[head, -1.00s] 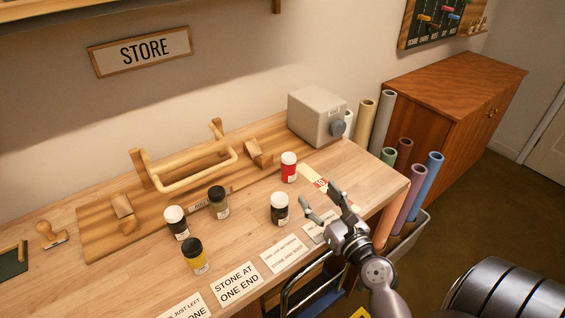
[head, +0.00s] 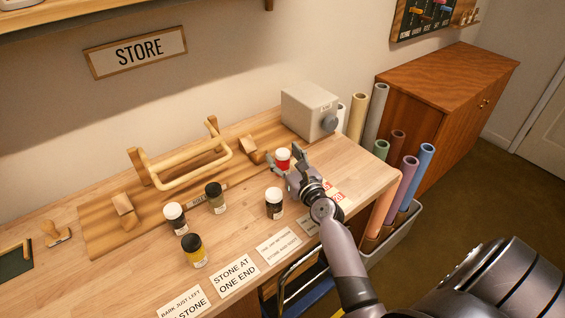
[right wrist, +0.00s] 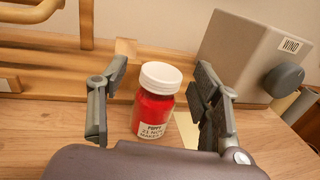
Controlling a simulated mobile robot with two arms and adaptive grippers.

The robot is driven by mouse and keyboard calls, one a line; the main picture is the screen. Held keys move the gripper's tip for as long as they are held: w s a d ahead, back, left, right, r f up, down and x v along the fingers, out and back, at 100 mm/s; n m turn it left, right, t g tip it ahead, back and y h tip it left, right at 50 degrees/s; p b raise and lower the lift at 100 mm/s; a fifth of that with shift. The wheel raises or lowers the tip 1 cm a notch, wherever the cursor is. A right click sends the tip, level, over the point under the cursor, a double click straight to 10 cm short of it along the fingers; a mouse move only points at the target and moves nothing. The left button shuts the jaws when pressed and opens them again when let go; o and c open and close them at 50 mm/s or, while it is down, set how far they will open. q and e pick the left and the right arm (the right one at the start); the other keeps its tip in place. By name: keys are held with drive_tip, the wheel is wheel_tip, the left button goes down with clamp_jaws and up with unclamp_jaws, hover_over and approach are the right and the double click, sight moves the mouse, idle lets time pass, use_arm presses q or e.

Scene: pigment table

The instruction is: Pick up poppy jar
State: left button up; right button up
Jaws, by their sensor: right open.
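The poppy jar (head: 283,158) is red with a white lid and stands upright on the wooden table, left of the grey box. In the right wrist view the poppy jar (right wrist: 155,103) shows its label reading POPPY. My right gripper (head: 291,170) is open, with one finger on each side of the jar. In the right wrist view the gripper's fingers (right wrist: 160,100) stand apart with visible gaps to the jar. In the head view the gripper partly hides the jar's lower part. My left gripper is not in view.
Several other jars stand to the left, the nearest a dark one (head: 274,203). The grey box with a knob (head: 310,112) is close on the right. A wooden frame with a handle (head: 183,168) lies behind. Rolled tubes (head: 408,185) stand past the table's right edge.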

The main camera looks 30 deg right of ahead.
drive_tip(key=shift+w+d+f, duration=0.1)
drive_tip(key=shift+w+d, duration=0.1)
drive_tip(key=shift+w, duration=0.5)
drive_tip(key=shift+c, duration=0.3)
drive_tip(key=c, duration=1.3)
